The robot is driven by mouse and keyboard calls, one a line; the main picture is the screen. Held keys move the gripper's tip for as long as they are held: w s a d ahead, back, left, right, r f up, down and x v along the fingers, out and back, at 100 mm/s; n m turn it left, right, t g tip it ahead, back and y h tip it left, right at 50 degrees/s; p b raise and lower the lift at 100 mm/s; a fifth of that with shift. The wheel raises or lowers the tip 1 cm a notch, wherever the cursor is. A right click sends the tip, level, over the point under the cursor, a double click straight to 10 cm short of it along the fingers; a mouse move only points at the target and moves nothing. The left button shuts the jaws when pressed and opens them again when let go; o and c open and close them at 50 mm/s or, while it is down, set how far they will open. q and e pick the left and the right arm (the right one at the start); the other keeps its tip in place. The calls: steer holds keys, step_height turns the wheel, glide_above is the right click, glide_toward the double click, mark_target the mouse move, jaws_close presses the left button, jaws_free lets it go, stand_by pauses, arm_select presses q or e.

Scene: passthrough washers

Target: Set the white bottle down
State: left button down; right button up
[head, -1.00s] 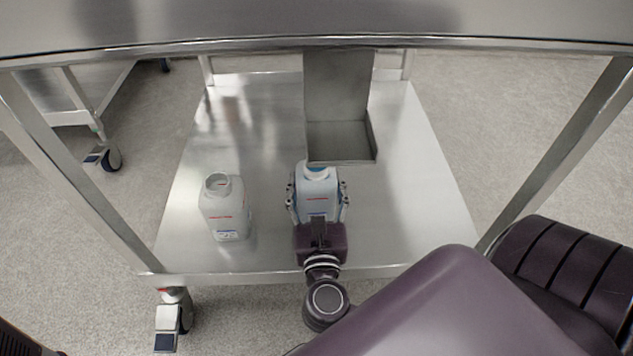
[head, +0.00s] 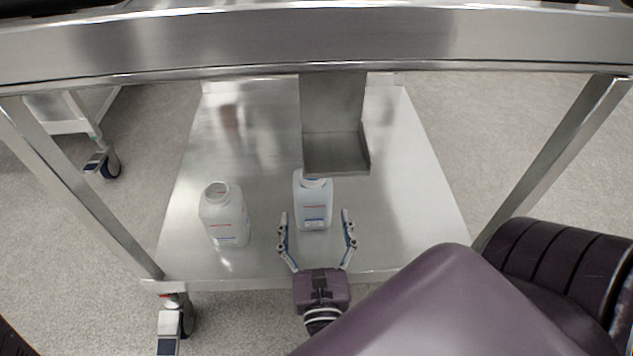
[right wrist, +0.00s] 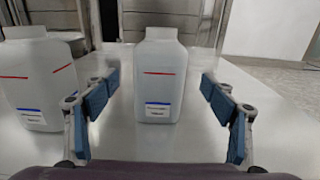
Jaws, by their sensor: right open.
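The white bottle (head: 313,204) stands upright on the lower metal shelf (head: 408,215), just in front of the metal bracket. It also shows in the right wrist view (right wrist: 160,80), upright between and beyond the fingers. A second white bottle (head: 224,215) stands upright to its left on the same shelf, and shows at the left in the right wrist view (right wrist: 40,82). My right gripper (head: 317,217) is open and empty, its blue-padded fingers spread on the near side of the bottle, apart from it. My left gripper is not in view.
A metal bracket (head: 336,150) hangs down right behind the bottle. The table's upper edge (head: 300,50) spans above the shelf, and legs (head: 555,160) stand at both sides. The right part of the shelf is clear.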

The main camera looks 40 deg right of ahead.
steer(key=shift+p+v, duration=0.4)
steer(key=shift+v, duration=1.55)
